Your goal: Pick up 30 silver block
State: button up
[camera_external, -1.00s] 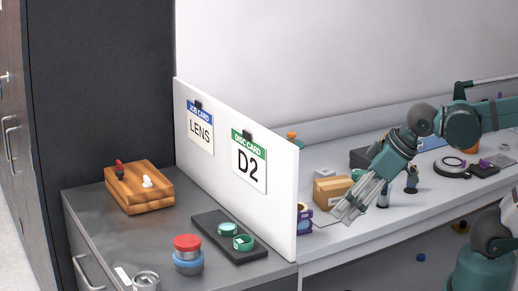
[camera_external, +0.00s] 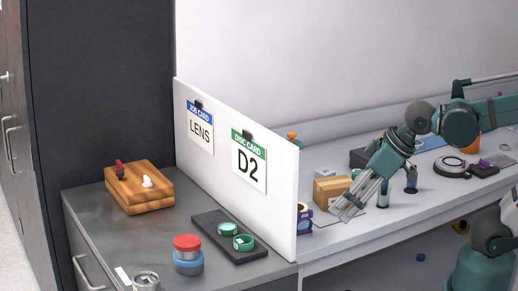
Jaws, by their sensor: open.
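I cannot make out a block marked 30 in this view. A small pale grey block-like thing (camera_external: 325,174) lies on the long bench behind the cardboard box, but no marking on it is legible. My gripper (camera_external: 347,213) is open, pointing down and left over the front part of the bench, beside the cardboard box (camera_external: 330,189). Nothing shows between its fingers. The gripper and arm hide part of the bench behind them.
A white partition (camera_external: 282,205) with LENS and D2 cards separates the bench from a grey cabinet top holding a wooden box (camera_external: 140,187), a black tray (camera_external: 212,222) with green rings and a red-topped jar (camera_external: 187,254). A purple roll (camera_external: 305,219) sits beside the partition.

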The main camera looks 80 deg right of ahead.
jog(key=w+d+r+m+h+p, duration=0.1)
jog(key=w+d+r+m+p, duration=0.2)
jog(key=w+d, duration=0.45)
jog(key=m+g+h+p, duration=0.1)
jog(key=m+g+p, duration=0.25)
jog(key=p, duration=0.95)
send_near(326, 172)
jog(key=shift+w+f+m+b, duration=0.3)
jog(key=shift+f+m, duration=0.05)
jog(key=shift+f, duration=0.2)
jog(key=shift+f+h, duration=0.15)
jog(key=shift+h, duration=0.15)
jog(key=shift+x, duration=1.15)
jog(key=shift+b+x, duration=0.6)
jog(key=shift+x, duration=1.95)
